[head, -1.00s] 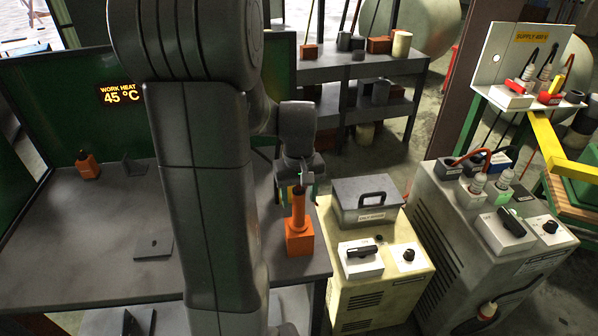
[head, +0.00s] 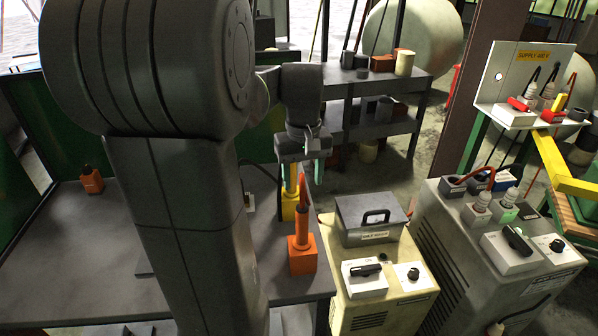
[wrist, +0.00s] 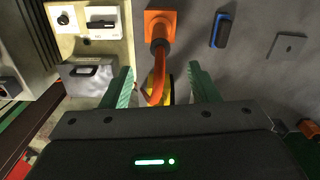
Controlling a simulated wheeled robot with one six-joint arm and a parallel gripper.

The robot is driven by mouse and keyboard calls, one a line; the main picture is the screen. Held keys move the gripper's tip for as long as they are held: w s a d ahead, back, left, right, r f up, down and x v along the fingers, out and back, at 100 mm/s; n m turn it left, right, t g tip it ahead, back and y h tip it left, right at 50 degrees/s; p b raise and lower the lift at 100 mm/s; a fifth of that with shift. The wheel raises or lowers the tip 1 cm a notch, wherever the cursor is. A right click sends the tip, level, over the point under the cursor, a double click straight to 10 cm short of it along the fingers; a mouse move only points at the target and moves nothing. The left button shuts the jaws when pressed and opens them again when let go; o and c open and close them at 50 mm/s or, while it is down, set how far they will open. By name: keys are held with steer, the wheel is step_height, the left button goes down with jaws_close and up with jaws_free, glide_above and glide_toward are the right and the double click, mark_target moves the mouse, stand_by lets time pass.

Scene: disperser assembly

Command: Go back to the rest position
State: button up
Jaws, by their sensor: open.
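An orange tool with an upright handle and a cable at its top (head: 301,220) stands in a square orange base (head: 302,259) at the right end of the grey table (head: 70,260). It also shows in the wrist view (wrist: 159,30), with its cable curving down between the fingers. My gripper (head: 305,170) is open and empty, above and behind the tool in the head view. Its two green fingers also show in the wrist view (wrist: 160,84), apart from each other. A yellow piece (head: 289,200) is partly hidden behind the tool and below the gripper.
A cream cabinet (head: 390,305) with a grey handled box (head: 370,220) stands right of the table. A grey cabinet (head: 450,250) is farther right. A shelf (head: 380,130) stands behind. Another orange piece (head: 91,181) sits at the table's left. My arm hides the table's middle.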

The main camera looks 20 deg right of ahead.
mark_target(303, 208)
step_height(303, 208, down, 14)
steer(key=shift+r, duration=0.1)
steer(key=shift+r+p, duration=0.55)
steer(key=shift+p, duration=0.05)
steer(key=shift+r+p, duration=0.65)
steer(key=shift+r, duration=0.25)
steer(key=shift+f, duration=0.2)
